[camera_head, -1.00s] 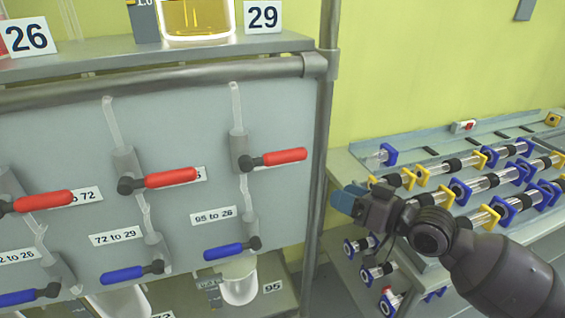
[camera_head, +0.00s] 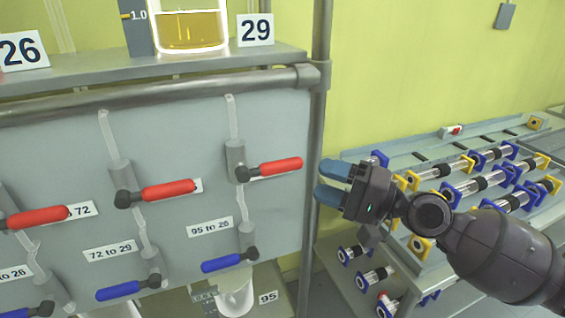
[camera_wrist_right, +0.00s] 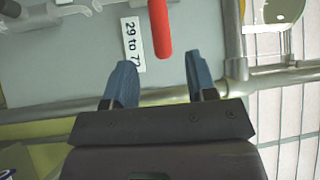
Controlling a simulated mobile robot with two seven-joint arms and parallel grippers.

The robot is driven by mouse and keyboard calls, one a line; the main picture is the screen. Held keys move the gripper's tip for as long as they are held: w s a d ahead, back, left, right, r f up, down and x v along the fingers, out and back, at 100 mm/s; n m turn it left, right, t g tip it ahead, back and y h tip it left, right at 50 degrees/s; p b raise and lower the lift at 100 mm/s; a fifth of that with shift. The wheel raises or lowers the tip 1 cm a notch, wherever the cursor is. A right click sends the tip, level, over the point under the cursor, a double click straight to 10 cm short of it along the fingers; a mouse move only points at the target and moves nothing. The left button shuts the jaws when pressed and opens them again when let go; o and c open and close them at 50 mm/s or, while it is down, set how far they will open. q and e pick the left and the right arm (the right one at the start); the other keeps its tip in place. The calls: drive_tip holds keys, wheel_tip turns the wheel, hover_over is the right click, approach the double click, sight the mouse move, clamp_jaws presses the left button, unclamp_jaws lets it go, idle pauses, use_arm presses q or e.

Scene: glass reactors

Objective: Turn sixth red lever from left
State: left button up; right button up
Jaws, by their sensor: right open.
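Three red levers show in the head view: a right one (camera_head: 275,167), a middle one (camera_head: 165,190) and a left one (camera_head: 40,217). All have handles pointing right and tilted slightly up. The row's left part is out of frame, so I cannot count to the sixth. My right gripper (camera_head: 324,182) is open and empty, just right of the right lever's tip. In the right wrist view, a red lever (camera_wrist_right: 160,28) points toward the gap between my open blue fingertips (camera_wrist_right: 160,72), beside a "29 to 72" label (camera_wrist_right: 133,45). My left gripper is out of view.
Blue levers (camera_head: 230,262) sit below the red ones on the grey panel (camera_head: 75,150). A vertical metal post (camera_head: 316,130) stands at the panel's right edge, close to my gripper. A rack of glass tubes with blue and yellow ends (camera_head: 480,182) lies at the right.

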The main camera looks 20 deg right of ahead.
sight(290, 166)
drive_tip(key=p+x, duration=0.1)
drive_tip(key=x, duration=0.1)
drive_tip(key=p+x, duration=0.1)
drive_tip(key=x, duration=0.2)
drive_tip(key=p+x, duration=0.1)
drive_tip(key=x, duration=0.1)
drive_tip(key=shift+a+r+p, duration=0.2)
drive_tip(key=shift+r+p, duration=0.15)
drive_tip(key=shift+p, duration=0.05)
drive_tip(key=shift+w+a+f, duration=0.2)
drive_tip(key=shift+w+a, duration=0.45)
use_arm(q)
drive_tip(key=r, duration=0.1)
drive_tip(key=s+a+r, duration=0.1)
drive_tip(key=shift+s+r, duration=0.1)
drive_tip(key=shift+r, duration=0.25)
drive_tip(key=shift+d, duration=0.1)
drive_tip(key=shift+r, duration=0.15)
use_arm(e)
clamp_jaws()
